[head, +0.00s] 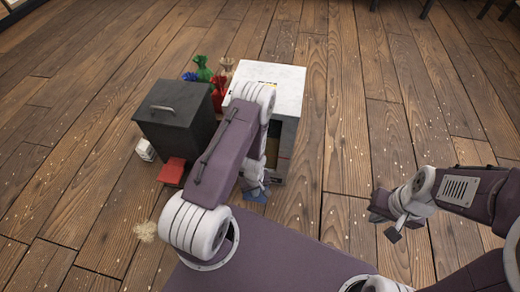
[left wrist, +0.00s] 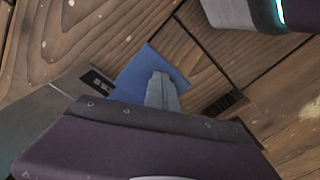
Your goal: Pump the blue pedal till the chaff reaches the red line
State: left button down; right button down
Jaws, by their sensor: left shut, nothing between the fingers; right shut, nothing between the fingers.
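The blue pedal (head: 257,194) sits low at the front of the white-topped cabinet (head: 275,78), partly covered by my left arm. My left gripper (head: 252,186) is shut and empty, just over the pedal. In the left wrist view the blue pedal (left wrist: 138,72) is a flat blue plate, with my shut grey fingertips (left wrist: 162,92) in front of it. I cannot tell whether they touch. My arm hides much of the cabinet's front; I see neither chaff level nor red line there. My right gripper (head: 390,226) is shut and empty, off to the right.
A dark bin (head: 178,125) with a lid handle stands left of the cabinet, a red pedal-like block (head: 172,171) before it. A small white box (head: 146,149) is beside it. Coloured sacks (head: 203,70) stand behind. A tan tuft (head: 145,231) lies on the floor. The right floor is clear.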

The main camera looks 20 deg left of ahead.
pick_arm(q)
jog(key=shift+f, duration=0.25)
jog(key=shift+f+b, duration=0.6)
jog(key=shift+f, duration=0.25)
jog(key=shift+s, duration=0.1)
jog(key=shift+r, duration=0.1)
notch_tip(320, 180, up, 9)
jog(key=p, duration=0.8)
jog(key=shift+p, duration=0.4)
